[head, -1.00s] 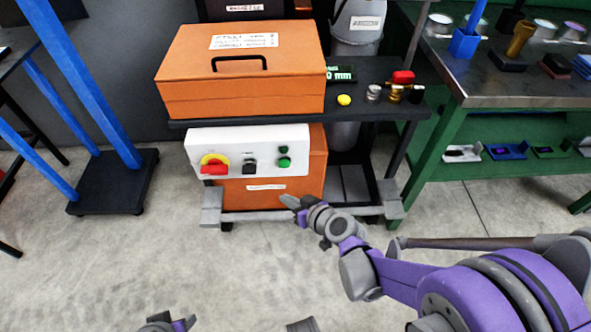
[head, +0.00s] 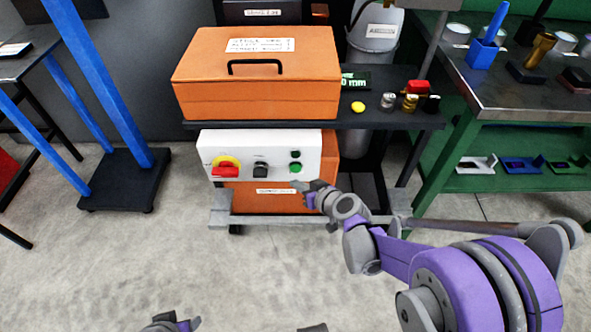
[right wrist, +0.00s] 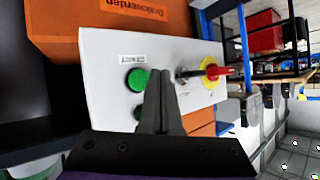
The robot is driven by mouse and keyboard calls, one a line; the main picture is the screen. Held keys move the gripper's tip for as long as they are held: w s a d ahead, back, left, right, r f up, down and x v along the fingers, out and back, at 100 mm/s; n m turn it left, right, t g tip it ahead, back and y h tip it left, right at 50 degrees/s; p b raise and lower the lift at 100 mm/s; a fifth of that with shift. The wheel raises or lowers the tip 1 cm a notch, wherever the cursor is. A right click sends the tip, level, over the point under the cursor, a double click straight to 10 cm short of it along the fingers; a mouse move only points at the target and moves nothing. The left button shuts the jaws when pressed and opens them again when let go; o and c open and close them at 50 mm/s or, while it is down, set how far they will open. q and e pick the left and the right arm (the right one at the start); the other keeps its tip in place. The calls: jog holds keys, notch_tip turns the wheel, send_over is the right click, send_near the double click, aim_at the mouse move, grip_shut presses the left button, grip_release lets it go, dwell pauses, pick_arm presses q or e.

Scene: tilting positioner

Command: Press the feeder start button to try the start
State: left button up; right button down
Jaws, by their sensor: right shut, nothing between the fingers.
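A white control panel (head: 216,148) sits on the front of the orange cabinet under the dark shelf. At its right end are a bright green button (head: 295,168) and a darker green one (head: 295,154) above it. My right gripper (head: 301,186) is shut and empty, just below the bright button. In the right wrist view, my shut fingers (right wrist: 161,98) point at the panel (right wrist: 101,50). The bright green button (right wrist: 136,79) shows beside the fingertips, near a small unreadable label; the other green one (right wrist: 138,112) is partly hidden. Contact cannot be told. My left gripper (head: 172,324) barely shows at the bottom edge.
The panel also has a red-on-yellow rotary switch (head: 226,168) and a black selector (head: 261,170). An orange case (head: 255,75) and a yellow knob (head: 358,107) are on the shelf above. A grey rail (head: 270,220) runs low in front; open floor lies before it.

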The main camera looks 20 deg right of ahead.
aim_at(292, 171)
jog(key=shift+w+d, duration=0.15)
jog(key=shift+w, duration=0.35)
jog(key=shift+w+d, duration=0.15)
jog(key=shift+w, duration=0.35)
jog(key=shift+w, duration=0.15)
dwell(1.3)
jog(key=shift+w+d, duration=0.1)
jog(key=shift+w, duration=0.15)
jog(key=shift+w+d, duration=0.15)
jog(key=shift+w, duration=0.3)
dwell(0.6)
jog(key=shift+s, duration=0.1)
jog(key=shift+s+a, duration=0.25)
jog(key=shift+s, duration=0.5)
jog(key=shift+s+a+p, duration=0.15)
jog(key=shift+s+a, duration=0.1)
jog(key=shift+s, duration=0.55)
jog(key=shift+s+a+p, duration=0.1)
jog(key=shift+s+a, duration=0.1)
jog(key=shift+s, duration=0.65)
jog(key=shift+s+a+p, duration=0.15)
jog(key=shift+s+a, duration=0.1)
jog(key=shift+s, duration=0.55)
